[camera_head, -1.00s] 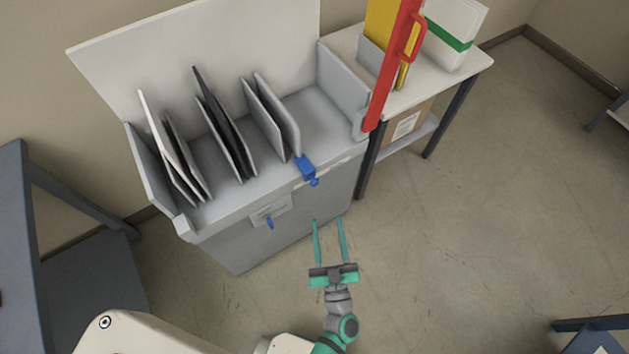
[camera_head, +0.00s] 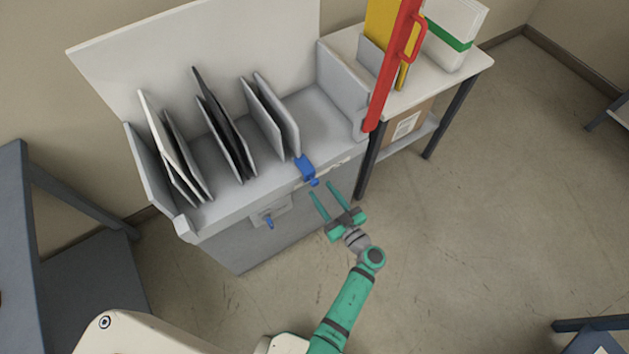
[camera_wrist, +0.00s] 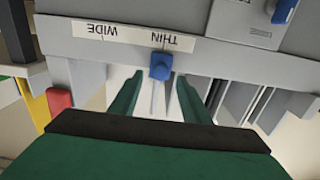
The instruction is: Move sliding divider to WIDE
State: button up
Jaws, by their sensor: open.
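The sliding divider (camera_head: 279,110) is a grey upright plate in the grey sorter. A blue tab (camera_head: 306,169) with a knob sits at its front edge. In the wrist view the blue knob (camera_wrist: 160,66) is at the THIN mark of the upside-down white label strip (camera_wrist: 125,33); WIDE is to its left there. My gripper (camera_head: 319,188) is open and empty at the sorter's front, its fingertips close to the knob. In the wrist view its fingers (camera_wrist: 160,80) lie either side of the knob's line; I cannot tell whether the knob is between the tips.
Several other grey and dark plates (camera_head: 225,135) stand left of the divider. A lower blue knob (camera_head: 268,222) sticks out of a front panel. A red handle bar (camera_head: 389,75) rises at the sorter's right, by a side table (camera_head: 462,72).

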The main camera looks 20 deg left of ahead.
aim_at(316, 184)
jog(key=x, duration=0.5)
jog(key=shift+w+a, duration=0.25)
jog(key=shift+a, duration=0.05)
